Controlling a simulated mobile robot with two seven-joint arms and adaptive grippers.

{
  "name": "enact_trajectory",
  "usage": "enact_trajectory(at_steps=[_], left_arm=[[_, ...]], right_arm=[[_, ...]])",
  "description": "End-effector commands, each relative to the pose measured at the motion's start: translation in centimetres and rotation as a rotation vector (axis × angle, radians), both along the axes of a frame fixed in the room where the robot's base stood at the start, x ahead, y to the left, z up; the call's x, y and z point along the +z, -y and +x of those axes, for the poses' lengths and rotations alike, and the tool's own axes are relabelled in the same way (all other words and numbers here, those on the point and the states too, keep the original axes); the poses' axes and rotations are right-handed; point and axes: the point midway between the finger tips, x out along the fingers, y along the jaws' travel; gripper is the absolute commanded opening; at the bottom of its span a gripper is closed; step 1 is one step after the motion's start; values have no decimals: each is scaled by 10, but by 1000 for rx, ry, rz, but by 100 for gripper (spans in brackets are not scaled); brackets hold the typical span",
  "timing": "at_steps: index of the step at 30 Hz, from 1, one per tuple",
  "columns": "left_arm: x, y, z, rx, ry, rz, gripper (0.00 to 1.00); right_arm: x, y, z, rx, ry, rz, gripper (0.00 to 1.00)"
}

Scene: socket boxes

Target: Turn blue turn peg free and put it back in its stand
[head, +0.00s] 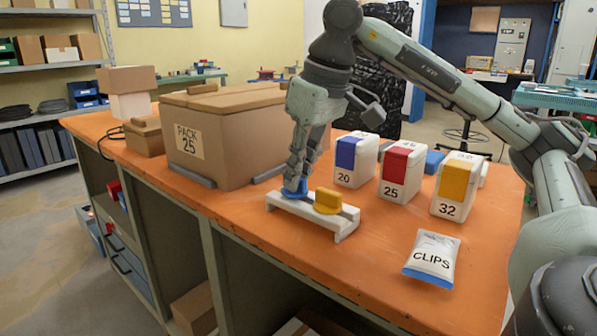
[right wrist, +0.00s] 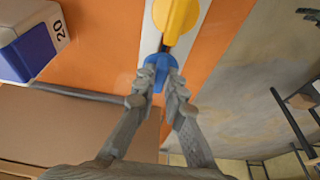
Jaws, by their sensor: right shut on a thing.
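The blue turn peg (head: 297,190) is at the left end of the white stand (head: 340,229), under my right gripper (head: 295,183). My right gripper is shut on this peg from above, and its fingers hide part of it. In the right wrist view the blue peg (right wrist: 160,61) sits between the two fingertips (right wrist: 160,74), over the white strip of the stand (right wrist: 150,38). I cannot tell whether the peg is fully seated. A yellow turn peg (head: 328,201) stands beside it on the stand. My left gripper is not in view.
White boxes marked 20 (head: 355,160), 25 (head: 400,172) and 32 (head: 455,188) stand right of the stand. A large carton (head: 235,143) is behind on the left. A CLIPS bag (head: 433,257) lies at front right. Orange tabletop (head: 380,222) is clear between bag and stand.

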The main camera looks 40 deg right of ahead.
Motion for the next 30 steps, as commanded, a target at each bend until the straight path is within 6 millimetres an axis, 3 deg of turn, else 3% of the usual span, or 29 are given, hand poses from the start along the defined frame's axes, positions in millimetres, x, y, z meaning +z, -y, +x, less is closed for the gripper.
enact_trajectory(at_steps=[8,9,15,24,30], left_arm=[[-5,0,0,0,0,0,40],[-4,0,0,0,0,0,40],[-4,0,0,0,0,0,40],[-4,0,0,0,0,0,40],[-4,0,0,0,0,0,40]], right_arm=[[-5,0,0,0,0,0,0],[-4,0,0,0,0,0,13],[-4,0,0,0,0,0,34],[-3,0,0,0,1,0,34],[19,0,-6,0,3,1,34]])
